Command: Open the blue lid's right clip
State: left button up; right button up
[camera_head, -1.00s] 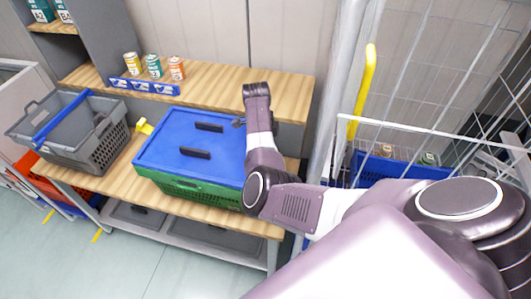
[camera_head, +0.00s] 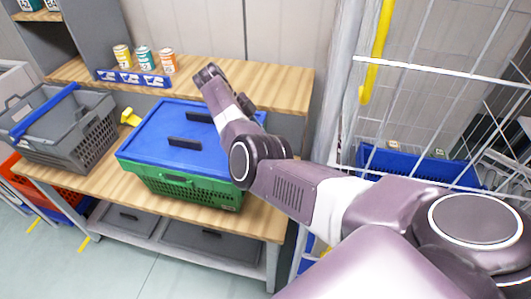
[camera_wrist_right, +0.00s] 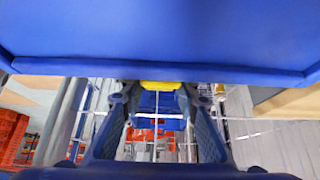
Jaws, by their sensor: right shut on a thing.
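A blue lid (camera_head: 165,122) with two black handles lies on a green crate (camera_head: 190,190) on the wooden bench. A yellow left clip (camera_head: 130,117) sticks out at the lid's left side. My right arm crosses the lid's right side and hides the right clip in the head view. In the right wrist view the blue lid's edge (camera_wrist_right: 160,68) fills the top. Just below it, the yellow right clip (camera_wrist_right: 161,85) sits between the fingertips of my right gripper (camera_wrist_right: 157,92), which is shut on it. My left gripper is not in view.
A grey basket (camera_head: 65,140) with a blue handle stands left of the crate. Several cans (camera_head: 144,58) stand on the shelf behind. A wire cage trolley (camera_head: 440,70) with a blue bin (camera_head: 400,165) is on the right, close to my arm.

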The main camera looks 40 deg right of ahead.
dwell(0.3)
jog(key=o, duration=1.1)
jog(key=shift+o, duration=0.2)
notch_tip(320, 180, up, 10)
